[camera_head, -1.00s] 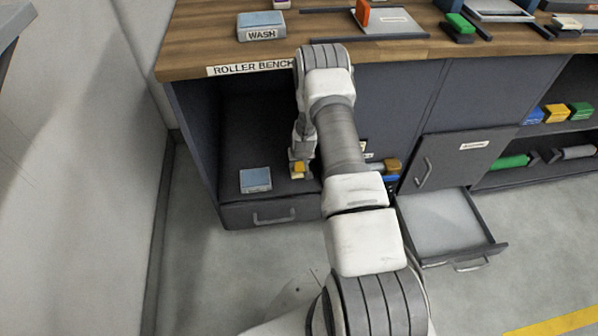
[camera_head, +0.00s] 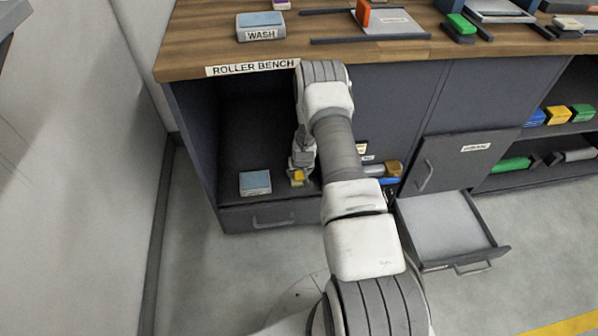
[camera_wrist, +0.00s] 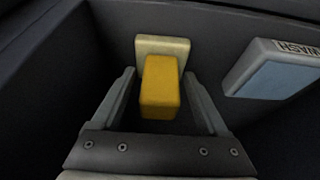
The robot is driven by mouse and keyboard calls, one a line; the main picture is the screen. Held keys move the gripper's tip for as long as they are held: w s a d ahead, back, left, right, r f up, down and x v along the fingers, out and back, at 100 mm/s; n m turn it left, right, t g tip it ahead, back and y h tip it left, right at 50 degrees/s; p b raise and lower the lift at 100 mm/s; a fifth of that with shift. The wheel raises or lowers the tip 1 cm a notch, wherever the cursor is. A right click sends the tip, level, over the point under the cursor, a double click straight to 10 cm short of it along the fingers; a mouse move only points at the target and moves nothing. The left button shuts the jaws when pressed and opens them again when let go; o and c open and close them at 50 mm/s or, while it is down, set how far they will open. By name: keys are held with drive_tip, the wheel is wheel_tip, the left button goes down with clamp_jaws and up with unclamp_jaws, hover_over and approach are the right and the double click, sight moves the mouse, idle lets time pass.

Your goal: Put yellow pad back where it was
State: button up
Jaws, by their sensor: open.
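The yellow pad (camera_wrist: 160,88) is a small block with a paler cream part at its far end. In the wrist view it lies between the two fingers of my gripper (camera_wrist: 159,74), with a visible gap on each side. My gripper is open. In the head view the yellow pad (camera_head: 297,178) shows at the end of my gripper (camera_head: 298,172), low inside the open bay under the roller bench. My arm hides part of that bay. Whether the pad rests fully on the bay floor is hard to tell.
A blue-topped wash block (camera_head: 255,182) lies left of the pad; it also shows in the wrist view (camera_wrist: 275,72). Bay walls stand close around my gripper. An open drawer (camera_head: 445,225) sticks out on the right. Another wash block (camera_head: 260,26) sits on the bench top (camera_head: 215,50).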

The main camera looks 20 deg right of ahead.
drive_tip(key=shift+r, duration=0.1)
drive_tip(key=p+v, duration=0.4)
drive_tip(key=v, duration=0.8)
drive_tip(key=shift+p, duration=0.3)
